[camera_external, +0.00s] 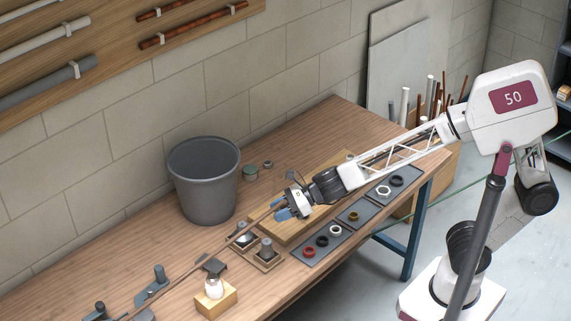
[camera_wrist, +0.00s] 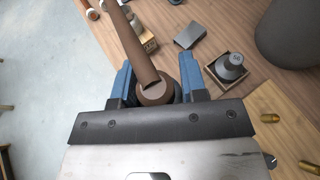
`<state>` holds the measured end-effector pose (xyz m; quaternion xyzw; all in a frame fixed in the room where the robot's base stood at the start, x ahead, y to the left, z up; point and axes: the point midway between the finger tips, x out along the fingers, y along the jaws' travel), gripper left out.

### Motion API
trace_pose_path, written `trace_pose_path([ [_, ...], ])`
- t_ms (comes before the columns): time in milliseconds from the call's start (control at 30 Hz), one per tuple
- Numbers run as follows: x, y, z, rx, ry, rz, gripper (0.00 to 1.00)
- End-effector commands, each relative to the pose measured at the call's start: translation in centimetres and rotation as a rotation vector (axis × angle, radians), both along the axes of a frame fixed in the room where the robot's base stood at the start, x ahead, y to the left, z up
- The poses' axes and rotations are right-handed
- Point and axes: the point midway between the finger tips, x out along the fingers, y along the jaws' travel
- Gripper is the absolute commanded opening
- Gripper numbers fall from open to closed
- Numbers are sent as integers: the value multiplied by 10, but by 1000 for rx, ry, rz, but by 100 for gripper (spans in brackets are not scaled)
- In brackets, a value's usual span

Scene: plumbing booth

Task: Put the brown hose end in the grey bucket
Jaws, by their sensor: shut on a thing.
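The brown hose (camera_external: 210,251) runs as a long thin line from the front left of the bench up to my gripper (camera_external: 284,208). In the wrist view my gripper (camera_wrist: 157,85) has its blue fingers on both sides of the hose end (camera_wrist: 152,91), which is held between them. The hose (camera_wrist: 128,42) leads away toward the top of that view. The grey bucket (camera_external: 204,182) stands upright on the bench to the left of my gripper, near the wall. Its side (camera_wrist: 292,30) shows at the upper right of the wrist view. The hose end is outside the bucket.
A wooden board (camera_external: 283,229) lies under my gripper. Square holders with grey fittings (camera_external: 266,250) stand at the front, with a wooden block and white part (camera_external: 216,298) nearby. Dark trays with rings (camera_external: 321,243) line the front edge.

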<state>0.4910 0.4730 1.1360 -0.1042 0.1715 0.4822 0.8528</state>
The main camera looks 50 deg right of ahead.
Motion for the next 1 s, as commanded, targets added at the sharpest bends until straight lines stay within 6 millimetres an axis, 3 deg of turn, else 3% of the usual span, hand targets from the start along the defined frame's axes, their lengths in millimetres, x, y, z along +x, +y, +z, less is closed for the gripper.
trace_pose_path([
  [433,-48,17,-1,7,-6,86,15],
  [667,-61,22,-1,10,-9,109,15],
  [1000,-60,21,-31,9,-8,108,15],
])
